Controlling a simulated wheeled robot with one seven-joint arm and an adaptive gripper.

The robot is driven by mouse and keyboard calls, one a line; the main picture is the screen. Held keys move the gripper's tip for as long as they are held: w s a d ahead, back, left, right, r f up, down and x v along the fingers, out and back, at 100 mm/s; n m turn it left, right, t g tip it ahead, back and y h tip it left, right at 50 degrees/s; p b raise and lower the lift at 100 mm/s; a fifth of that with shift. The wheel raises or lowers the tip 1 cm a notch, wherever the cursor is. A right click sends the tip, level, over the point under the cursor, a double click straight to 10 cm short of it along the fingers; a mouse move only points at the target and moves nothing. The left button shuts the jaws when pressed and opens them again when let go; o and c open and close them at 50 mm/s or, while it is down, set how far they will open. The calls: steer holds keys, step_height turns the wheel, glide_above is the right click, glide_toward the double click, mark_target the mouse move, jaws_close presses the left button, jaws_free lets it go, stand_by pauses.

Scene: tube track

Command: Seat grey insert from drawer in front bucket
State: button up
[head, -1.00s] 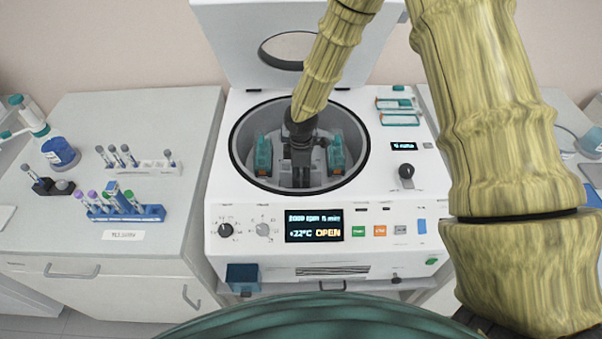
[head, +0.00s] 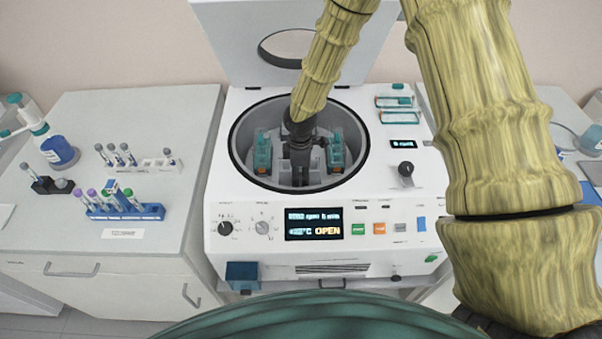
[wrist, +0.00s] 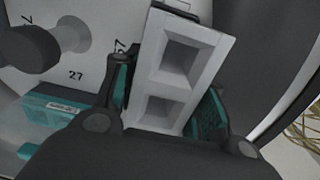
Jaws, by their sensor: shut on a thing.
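My gripper (head: 300,165) reaches down into the open centrifuge bowl (head: 240,135). In the wrist view my gripper (wrist: 170,125) is shut on the grey insert (wrist: 188,95), a pale block with two square openings, tilted in that picture. In the head view the insert is hard to tell from the dark fingers. A teal bucket (head: 263,155) hangs at the left of the rotor and another teal bucket (head: 336,153) at the right. The front bucket is not clear behind my gripper, and I cannot tell whether the insert touches it.
The centrifuge lid (head: 225,50) stands open behind the bowl. The bowl rim surrounds my gripper closely. A dark blue box (head: 243,274) shows below the centrifuge front. Tube racks (head: 125,211) stand on the left bench. Teal-edged frames (head: 398,117) lie on the deck right of the bowl.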

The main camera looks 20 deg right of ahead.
steer(key=shift+f+b, duration=0.5)
steer(key=shift+f, duration=0.65)
steer(key=shift+s+f, duration=0.1)
steer(key=shift+f, duration=0.05)
